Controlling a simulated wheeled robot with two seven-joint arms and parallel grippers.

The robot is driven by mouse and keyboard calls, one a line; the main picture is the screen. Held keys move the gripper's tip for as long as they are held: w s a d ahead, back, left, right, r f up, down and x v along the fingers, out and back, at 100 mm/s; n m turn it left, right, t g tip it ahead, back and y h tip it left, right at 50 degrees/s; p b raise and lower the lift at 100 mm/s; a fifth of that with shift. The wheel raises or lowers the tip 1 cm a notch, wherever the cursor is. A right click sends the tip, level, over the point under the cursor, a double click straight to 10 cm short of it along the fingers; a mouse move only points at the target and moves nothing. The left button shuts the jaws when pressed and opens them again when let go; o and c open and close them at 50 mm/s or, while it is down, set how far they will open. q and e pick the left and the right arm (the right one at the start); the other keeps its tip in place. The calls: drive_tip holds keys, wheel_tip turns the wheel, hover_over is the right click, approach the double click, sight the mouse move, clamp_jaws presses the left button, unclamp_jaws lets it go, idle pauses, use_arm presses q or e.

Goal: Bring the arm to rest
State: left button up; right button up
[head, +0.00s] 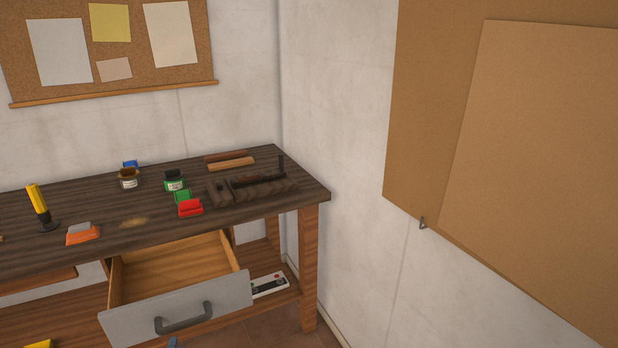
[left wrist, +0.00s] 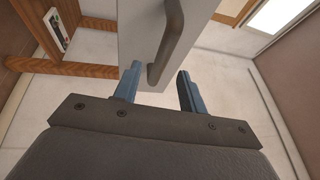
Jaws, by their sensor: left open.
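My left gripper (left wrist: 158,82) is open, with its two blue-grey fingers apart and nothing clamped between them. In the left wrist view, the dark curved handle (left wrist: 172,45) of the drawer lies just beyond the fingers, its near end appearing between them. I cannot tell whether they touch. In the head view, the grey-fronted drawer (head: 208,308) hangs pulled out under the workbench, and its handle (head: 184,319) shows on the front. The drawer's visible interior looks empty. A small blue tip at the bottom edge of the head view may be a finger of mine. My right gripper is in neither view.
The dark workbench top (head: 110,205) carries an orange-and-grey block (head: 82,235), a yellow-handled tool (head: 38,202), small jars (head: 174,180), a red block (head: 190,208) and a dark wooden rack (head: 250,189). A white device (head: 269,286) lies on the lower shelf. A brown board (head: 540,130) hangs right.

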use_arm(q)
drive_tip(key=s+a+f+n+g+y, duration=0.2)
drive_tip(key=a+f+n+g+y, duration=0.3)
drive_tip(key=n, duration=0.3)
drive_tip(key=s+d+f+n+g+h, duration=0.3)
drive_tip(key=d+f+n+g, duration=0.1)
drive_tip(key=n+g, duration=0.2)
drive_tip(key=s+d+g+h, duration=0.6)
drive_tip(key=s+d+g, duration=0.1)
drive_tip(key=s+d, duration=1.5)
drive_tip(key=shift+d+r, duration=0.4)
drive_tip(key=shift+d, duration=0.85)
